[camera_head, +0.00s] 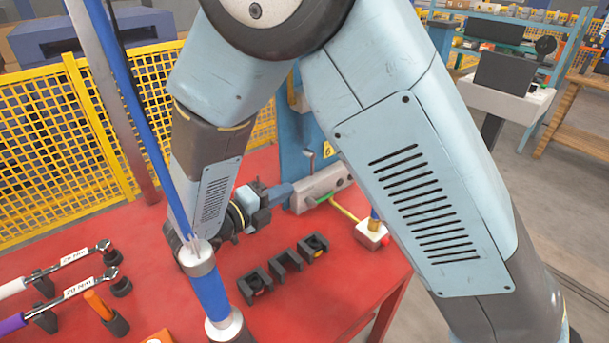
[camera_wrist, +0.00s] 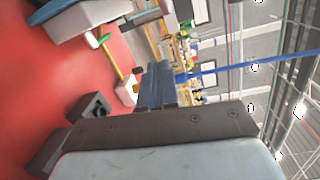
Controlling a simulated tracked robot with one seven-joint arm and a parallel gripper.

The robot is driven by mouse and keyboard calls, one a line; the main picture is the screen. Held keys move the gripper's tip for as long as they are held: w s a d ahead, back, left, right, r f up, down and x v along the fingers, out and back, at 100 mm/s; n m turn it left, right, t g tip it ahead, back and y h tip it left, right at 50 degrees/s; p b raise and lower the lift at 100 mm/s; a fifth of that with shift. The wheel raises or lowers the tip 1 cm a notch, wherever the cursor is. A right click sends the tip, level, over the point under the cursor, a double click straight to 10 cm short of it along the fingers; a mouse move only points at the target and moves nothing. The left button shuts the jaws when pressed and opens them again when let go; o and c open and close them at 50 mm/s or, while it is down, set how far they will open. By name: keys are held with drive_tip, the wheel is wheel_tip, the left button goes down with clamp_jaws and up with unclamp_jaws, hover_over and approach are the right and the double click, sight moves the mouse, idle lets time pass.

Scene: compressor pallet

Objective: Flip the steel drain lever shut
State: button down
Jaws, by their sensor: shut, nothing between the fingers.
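A grey block (camera_head: 320,188) with a green fitting stands at the back of the red table; it also shows at the top left of the wrist view (camera_wrist: 85,20). A thin, bent steel piece (camera_head: 311,160) rises just above the block, in front of a blue post. It may be the drain lever, but its position is unclear. My gripper (camera_head: 283,193) is shut and empty, its blue fingers close to the block's left end. I cannot tell whether they touch. In the wrist view the fingers (camera_wrist: 156,88) show no lever between them.
A yellow hose (camera_head: 343,209) runs from the block to a small pale box (camera_head: 371,235). Black holders (camera_head: 286,262), torque wrenches (camera_head: 70,290) and a blue-and-white cylinder (camera_head: 212,296) occupy the red table (camera_head: 300,315). A yellow mesh fence (camera_head: 60,150) stands behind.

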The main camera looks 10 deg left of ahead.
drive_tip(key=a+n, duration=0.1)
drive_tip(key=s+a+f+n+t+y, duration=0.1)
drive_tip(key=s+a+f+n+t, duration=0.1)
drive_tip(key=shift+s+a, duration=0.15)
drive_tip(key=shift+a, duration=0.25)
drive_tip(key=x, duration=1.4)
drive_tip(key=shift+a, duration=0.1)
